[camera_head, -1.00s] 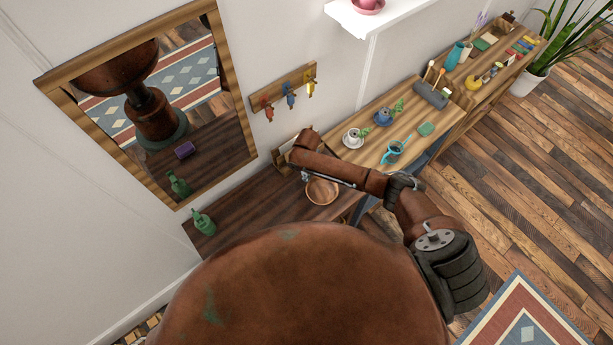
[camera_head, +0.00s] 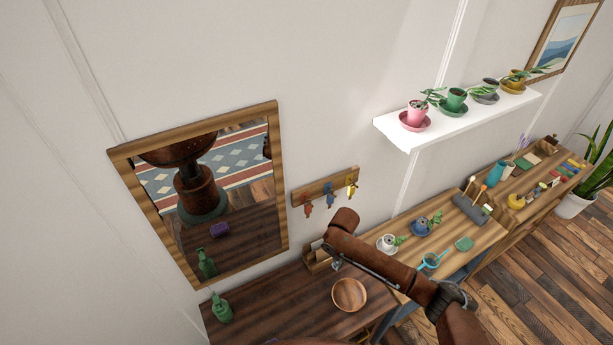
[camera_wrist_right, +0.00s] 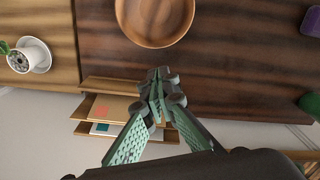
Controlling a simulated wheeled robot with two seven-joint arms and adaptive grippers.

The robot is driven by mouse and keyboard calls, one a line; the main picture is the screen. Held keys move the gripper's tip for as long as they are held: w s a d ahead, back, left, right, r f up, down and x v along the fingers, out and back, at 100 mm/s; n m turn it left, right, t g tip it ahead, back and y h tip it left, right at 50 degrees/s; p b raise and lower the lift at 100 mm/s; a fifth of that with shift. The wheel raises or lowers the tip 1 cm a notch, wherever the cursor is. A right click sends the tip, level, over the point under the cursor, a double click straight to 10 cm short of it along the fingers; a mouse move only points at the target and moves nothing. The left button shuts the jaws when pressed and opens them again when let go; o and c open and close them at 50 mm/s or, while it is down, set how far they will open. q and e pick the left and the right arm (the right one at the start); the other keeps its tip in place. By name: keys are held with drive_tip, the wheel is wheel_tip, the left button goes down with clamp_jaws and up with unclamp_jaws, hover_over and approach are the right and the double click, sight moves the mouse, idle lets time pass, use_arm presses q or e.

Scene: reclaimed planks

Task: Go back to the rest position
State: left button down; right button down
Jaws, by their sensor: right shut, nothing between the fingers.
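My right arm reaches in from the lower right in the head view. Its gripper (camera_head: 336,265) is mostly hidden behind the wrist link and shows just beyond the wooden bowl (camera_head: 349,294). In the right wrist view the green-padded gripper (camera_wrist_right: 160,92) is shut, its fingertips together and empty. It is above the dark wooden table (camera_wrist_right: 235,70), between the bowl (camera_wrist_right: 155,22) and a wooden organizer (camera_wrist_right: 88,84) holding cards. It appears apart from both. My left gripper is not in view.
A green bottle (camera_head: 221,308) stands at the table's left end, below a framed mirror (camera_head: 283,200). A white shelf (camera_head: 400,137) bears potted plants. A lighter table (camera_head: 402,268) holds a white cup (camera_head: 387,242) and other items.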

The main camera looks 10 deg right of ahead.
drive_tip(key=s+a+f+m+t+y, duration=0.1)
drive_tip(key=s+a+f+y, duration=0.15)
drive_tip(key=s, duration=0.85)
drive_tip(key=s+d+r+m+t+h, duration=0.35)
drive_tip(key=s+d+m, duration=0.35)
drive_tip(key=s+d, duration=1.15)
wheel_tip(320, 180, down, 36)
drive_tip(key=s+a+g+b, duration=0.1)
drive_tip(key=a+g+b, duration=0.1)
drive_tip(key=b, duration=0.6)
drive_tip(key=s+f+b, duration=0.3)
drive_tip(key=s+f, duration=0.7)
drive_tip(key=f, duration=0.3)
drive_tip(key=s+f+n+g+b, duration=0.1)
drive_tip(key=s+f+b, duration=0.2)
drive_tip(key=s+f, duration=0.7)
wheel_tip(320, 180, down, 3)
drive_tip(key=shift+s+a+f+y+b, duration=0.15)
drive_tip(key=shift+y+b, duration=0.25)
